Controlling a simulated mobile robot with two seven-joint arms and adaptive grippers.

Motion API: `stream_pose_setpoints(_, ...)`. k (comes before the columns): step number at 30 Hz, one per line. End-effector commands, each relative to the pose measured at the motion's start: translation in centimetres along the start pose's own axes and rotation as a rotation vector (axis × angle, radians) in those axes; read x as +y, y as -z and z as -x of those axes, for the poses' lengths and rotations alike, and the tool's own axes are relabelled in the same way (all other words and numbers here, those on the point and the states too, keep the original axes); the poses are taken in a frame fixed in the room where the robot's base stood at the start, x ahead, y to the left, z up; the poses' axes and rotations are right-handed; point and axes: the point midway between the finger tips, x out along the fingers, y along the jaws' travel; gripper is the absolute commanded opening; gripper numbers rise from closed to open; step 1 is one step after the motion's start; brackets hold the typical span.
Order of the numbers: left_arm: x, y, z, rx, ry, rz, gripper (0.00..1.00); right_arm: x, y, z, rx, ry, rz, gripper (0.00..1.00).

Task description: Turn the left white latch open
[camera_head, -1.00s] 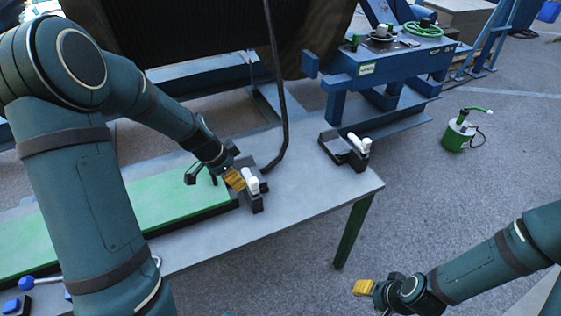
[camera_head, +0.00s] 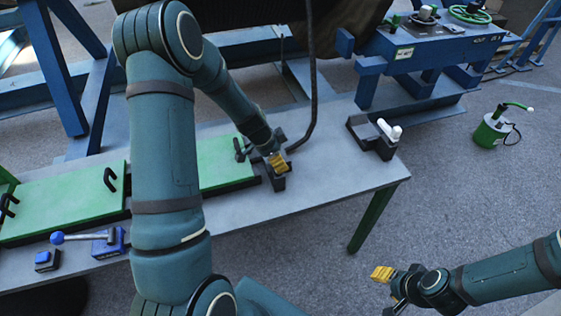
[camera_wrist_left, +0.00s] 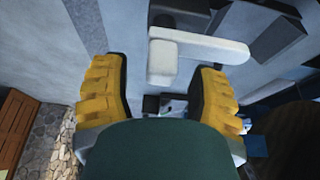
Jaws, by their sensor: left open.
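The left white latch (camera_wrist_left: 165,62) shows in the left wrist view as an L-shaped handle, its block between my yellow fingertips and its bar reaching right beyond them. My left gripper (camera_wrist_left: 162,85) is open, one finger on each side of the block. I cannot tell whether either finger touches it. In the head view my left gripper (camera_head: 278,162) covers this latch above its dark base (camera_head: 277,183). A second white latch (camera_head: 389,130) sits on a dark bracket (camera_head: 372,140) to the right. My right gripper (camera_head: 382,274) hangs off the table, low right; its opening is unclear.
The grey table (camera_head: 320,190) carries green panels (camera_head: 60,205) at left and a blue-knobbed lever (camera_head: 90,238) at front left. A dark cable (camera_head: 311,85) hangs just behind my left gripper. A green pump can (camera_head: 491,130) stands on the floor at right.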

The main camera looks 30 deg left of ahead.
Motion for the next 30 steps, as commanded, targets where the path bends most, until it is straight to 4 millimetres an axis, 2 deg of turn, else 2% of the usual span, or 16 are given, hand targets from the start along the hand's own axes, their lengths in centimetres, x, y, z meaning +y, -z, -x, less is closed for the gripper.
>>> stream_pose_setpoints(3, 0.0, 0.0, -1.4, 0.000, 0.000, 0.001, 0.60, 0.0, 0.0, -0.1, 0.000, 0.000, 0.000, 0.47)
stream_pose_setpoints(6, -0.1, 0.0, -1.9, 0.001, 0.001, 0.000, 0.60, 0.0, 0.0, -0.1, 0.000, 0.000, 0.000, 0.47)
stream_pose_setpoints(16, 0.0, 0.0, -2.1, 0.001, 0.001, 0.000, 0.60, 0.0, 0.0, -0.1, 0.000, 0.000, 0.000, 0.47)
stream_pose_setpoints(17, 0.0, 0.0, -2.1, 0.001, 0.001, 0.000, 0.55, 0.0, 0.0, -0.1, 0.000, 0.000, 0.000, 0.47)
stream_pose_setpoints(21, 0.0, 0.0, -2.1, 0.001, 0.001, 0.000, 0.06, 0.0, 0.0, -0.1, 0.000, 0.000, 0.000, 0.47)
stream_pose_setpoints(22, 0.0, 0.0, -2.1, 0.001, 0.001, 0.000, 0.00, 0.0, 0.0, -0.1, 0.000, 0.000, 0.000, 0.47)
stream_pose_setpoints(30, 0.0, 0.0, -2.2, 0.000, 0.001, 0.000, 0.00, 0.0, 0.0, -0.1, 0.000, 0.000, 0.000, 0.47)
